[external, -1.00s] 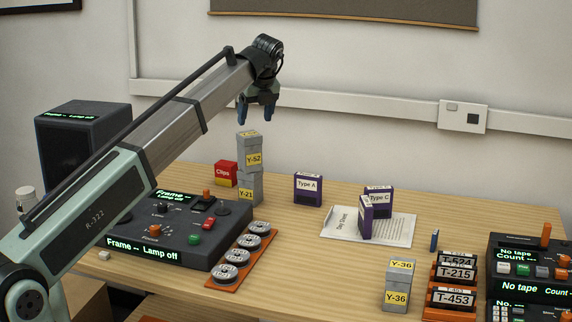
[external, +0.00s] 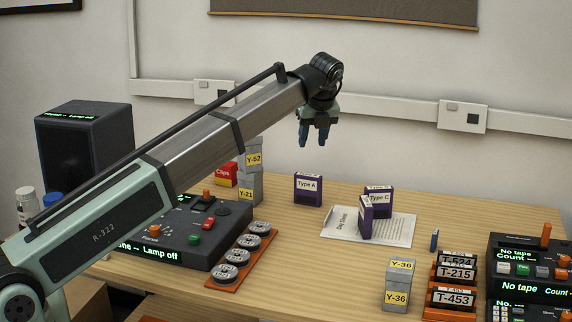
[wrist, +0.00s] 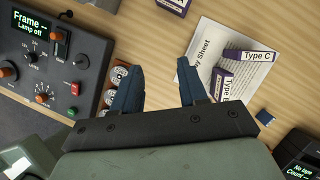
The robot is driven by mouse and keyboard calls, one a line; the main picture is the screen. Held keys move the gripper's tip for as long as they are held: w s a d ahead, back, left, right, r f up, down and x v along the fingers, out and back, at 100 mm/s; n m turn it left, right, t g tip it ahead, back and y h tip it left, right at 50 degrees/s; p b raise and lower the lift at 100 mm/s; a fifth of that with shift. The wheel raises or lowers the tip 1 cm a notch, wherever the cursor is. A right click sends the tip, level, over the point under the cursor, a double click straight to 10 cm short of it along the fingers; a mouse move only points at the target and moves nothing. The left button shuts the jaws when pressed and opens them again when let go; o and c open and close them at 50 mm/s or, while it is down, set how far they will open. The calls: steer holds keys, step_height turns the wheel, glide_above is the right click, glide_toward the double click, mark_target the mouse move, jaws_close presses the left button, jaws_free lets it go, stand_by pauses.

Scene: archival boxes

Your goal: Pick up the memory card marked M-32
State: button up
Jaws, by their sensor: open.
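No label reading M-32 can be made out in either view. A small blue item (external: 434,240) stands on the table left of the tape console; it also shows in the wrist view (wrist: 265,117) at the right, and its marking is too small to read. My gripper (external: 313,141) is open and empty, high above the back of the table, left of the blue item. In the wrist view its two fingers (wrist: 160,68) are spread apart with bare wood and part of the paper sheet beyond them.
Purple boxes, Type A (external: 308,189) and Type C (external: 380,196) among them, stand mid-table near a paper sheet (external: 398,230). Grey Y-36 boxes (external: 398,285) and an orange rack of T tapes (external: 451,299) stand front right. A lamp console (external: 180,235) and reel tray (external: 240,262) are left.

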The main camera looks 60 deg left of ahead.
steer(key=w+d+f+m, duration=0.1)
steer(key=w+d+f, duration=0.15)
steer(key=d, duration=0.45)
steer(key=w+d+f+m, duration=0.1)
steer(key=w+d+f, duration=0.15)
steer(key=d, duration=0.55)
steer(key=w+d+f+m, duration=0.1)
steer(key=w+d, duration=0.3)
steer(key=d, duration=0.3)
steer(key=n+t+h, duration=0.2)
steer(key=n+t, duration=0.1)
steer(key=n, duration=2.8)
glide_toward(433, 231)
steer(key=x, duration=0.4)
steer(key=d+x, duration=0.1)
steer(key=x, duration=0.1)
steer(key=shift+s+f, duration=0.1)
steer(key=shift+f, duration=0.15)
steer(key=shift+a+x, duration=0.2)
steer(key=shift+x, duration=1.1)
steer(key=shift+a+x, duration=0.25)
steer(key=shift+x, duration=1.05)
steer(key=shift+r, duration=0.15)
jaws_close()
